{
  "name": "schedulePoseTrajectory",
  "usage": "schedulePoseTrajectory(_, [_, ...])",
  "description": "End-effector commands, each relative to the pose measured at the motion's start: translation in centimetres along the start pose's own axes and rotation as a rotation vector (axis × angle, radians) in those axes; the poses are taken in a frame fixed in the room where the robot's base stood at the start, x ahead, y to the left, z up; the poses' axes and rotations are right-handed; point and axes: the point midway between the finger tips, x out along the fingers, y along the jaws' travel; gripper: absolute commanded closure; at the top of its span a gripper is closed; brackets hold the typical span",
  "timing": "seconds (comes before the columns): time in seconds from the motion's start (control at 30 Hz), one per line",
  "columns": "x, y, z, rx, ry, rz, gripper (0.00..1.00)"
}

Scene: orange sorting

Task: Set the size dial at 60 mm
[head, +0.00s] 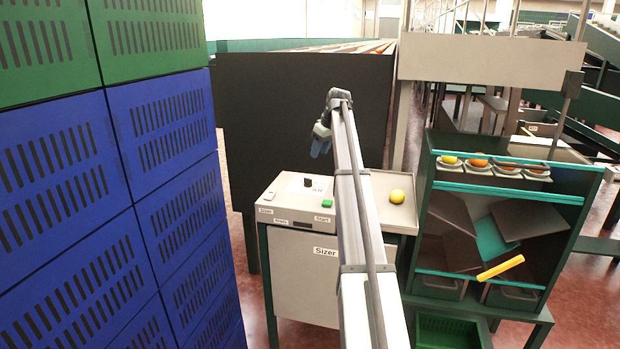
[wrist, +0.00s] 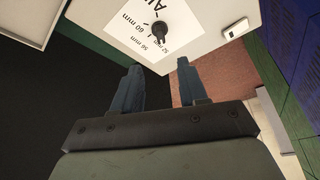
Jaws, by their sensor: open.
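The size dial is a black knob (wrist: 178,30) on a white scale card (wrist: 143,38) on the sizer box top in the wrist view. The card reads 52 mm, 56 mm, 60 mm and a partly hidden "Au" word. I cannot tell surely which mark the knob points at. In the head view the knob (head: 308,182) stands on the sizer (head: 300,265). My gripper (wrist: 158,65) is open and empty, its blue-grey fingers apart from the knob. In the head view my gripper (head: 320,143) is above the sizer, beyond the knob in the picture.
A green button (head: 327,203) sits on the sizer's top. A metal tray (head: 372,205) beside it holds a yellow fruit (head: 397,196). Blue crates (head: 80,185) are stacked at left. A dark bin (head: 300,120) stands behind; a sorting rack (head: 430,200) stands right.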

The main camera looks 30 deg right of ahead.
Motion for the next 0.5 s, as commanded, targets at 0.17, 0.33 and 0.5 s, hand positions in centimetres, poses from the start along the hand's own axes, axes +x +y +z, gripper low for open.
schedulePoseTrajectory(0.17, [1.7, -0.1, 0.1, -0.004, -0.003, -0.001, 0.57])
schedulePoseTrajectory(0.33, [4.5, -0.1, 0.0, -0.003, -0.002, -0.001, 0.57])
schedulePoseTrajectory(0.5, [7.5, -0.1, 0.0, -0.003, -0.002, -0.001, 0.57])
